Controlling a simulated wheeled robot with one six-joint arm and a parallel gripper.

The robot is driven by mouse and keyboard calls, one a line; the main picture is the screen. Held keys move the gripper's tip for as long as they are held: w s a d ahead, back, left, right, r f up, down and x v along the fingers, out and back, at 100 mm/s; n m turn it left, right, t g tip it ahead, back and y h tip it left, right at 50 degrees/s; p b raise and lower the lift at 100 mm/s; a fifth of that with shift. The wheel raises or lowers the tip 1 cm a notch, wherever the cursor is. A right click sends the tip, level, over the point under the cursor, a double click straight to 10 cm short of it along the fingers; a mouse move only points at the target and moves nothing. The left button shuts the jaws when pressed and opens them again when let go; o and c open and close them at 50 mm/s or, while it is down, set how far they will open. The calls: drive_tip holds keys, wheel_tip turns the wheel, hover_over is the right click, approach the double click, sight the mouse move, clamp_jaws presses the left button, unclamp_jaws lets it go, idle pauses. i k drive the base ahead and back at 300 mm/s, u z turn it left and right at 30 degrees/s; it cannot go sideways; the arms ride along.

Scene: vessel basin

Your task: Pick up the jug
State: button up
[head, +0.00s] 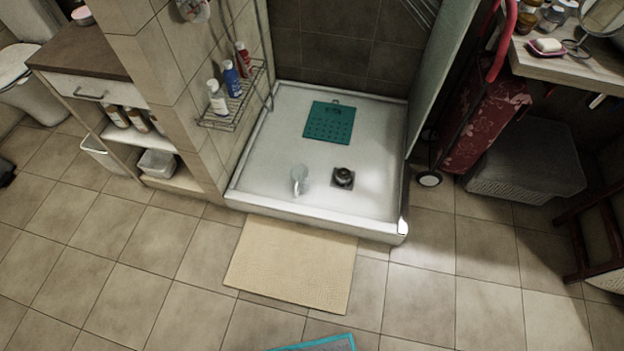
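The jug (300,179) is a small clear or whitish vessel with a pale handle on its left front side. It stands in the white shower tray (260,175), left of a dark drain fitting (343,178). The jug appears upright and nothing touches it. My gripper is not in view.
A teal mat (330,122) lies at the back of the tray. A beige bath mat (291,264) lies before the raised tray edge. A wire rack (232,110) with bottles hangs left; a glass panel (440,70) and red trolley (483,125) stand right. Floor in front is mostly clear.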

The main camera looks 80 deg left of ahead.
sight(299, 174)
drive_tip(key=u, duration=0.35)
drive_tip(key=i, duration=0.75)
drive_tip(key=u, duration=1.3)
drive_tip(key=i, duration=0.7)
drive_tip(key=u, duration=0.7)
